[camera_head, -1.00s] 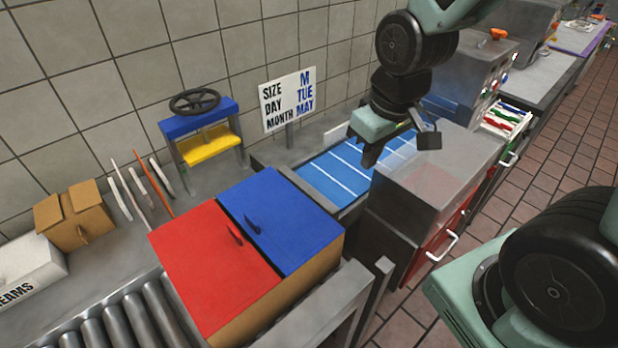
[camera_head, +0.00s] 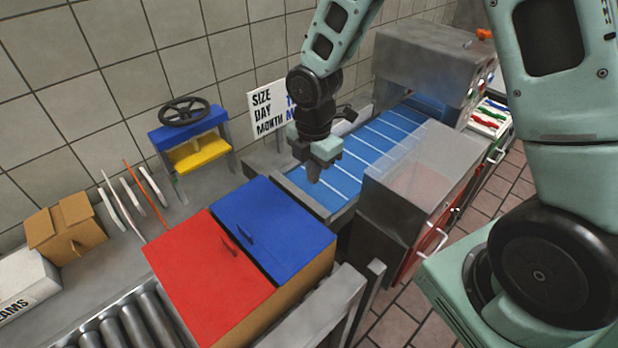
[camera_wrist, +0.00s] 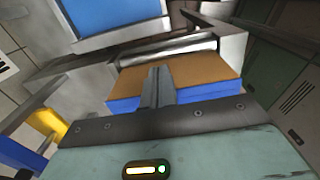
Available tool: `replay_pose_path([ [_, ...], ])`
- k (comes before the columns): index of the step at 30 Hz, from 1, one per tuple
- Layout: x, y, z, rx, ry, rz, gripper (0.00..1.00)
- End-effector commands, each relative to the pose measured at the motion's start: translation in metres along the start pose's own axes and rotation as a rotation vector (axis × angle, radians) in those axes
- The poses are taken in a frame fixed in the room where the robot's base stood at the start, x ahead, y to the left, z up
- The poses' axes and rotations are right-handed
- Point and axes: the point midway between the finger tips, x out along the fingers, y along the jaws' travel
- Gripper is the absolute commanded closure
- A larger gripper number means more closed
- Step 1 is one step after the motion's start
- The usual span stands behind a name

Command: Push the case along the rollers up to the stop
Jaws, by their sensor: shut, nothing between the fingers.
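The case (camera_head: 300,300) is a brown box with a red lid flap (camera_head: 205,270) and a blue lid flap (camera_head: 275,230), each with a dark handle. It sits at the end of the metal rollers (camera_head: 120,328), beyond the lower left. My gripper (camera_head: 314,176) points down, shut and empty, just past the far edge of the blue flap, near the blue belt. In the wrist view its closed fingers (camera_wrist: 157,82) stand in front of the case's brown side (camera_wrist: 205,76); I cannot tell whether they touch it. I cannot clearly pick out the stop.
A blue belt (camera_head: 345,165) runs behind the case to a grey machine (camera_head: 430,55). A clear-topped grey box (camera_head: 420,180) stands right of it. A blue-and-yellow stand with a handwheel (camera_head: 190,130), a sign (camera_head: 265,110) and a cardboard carton (camera_head: 65,230) stand along the wall.

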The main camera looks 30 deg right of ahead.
Motion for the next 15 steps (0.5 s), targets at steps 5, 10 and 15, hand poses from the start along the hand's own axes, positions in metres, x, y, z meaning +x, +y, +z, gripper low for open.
replay_pose_path([
  [5, 0.034, -0.002, -0.001, 0.0, 0.0, -0.008, 1.0],
  [10, 0.064, -0.002, -0.001, 0.001, 0.0, -0.006, 1.0],
  [15, 0.077, -0.001, -0.012, -0.004, 0.0, -0.001, 1.0],
])
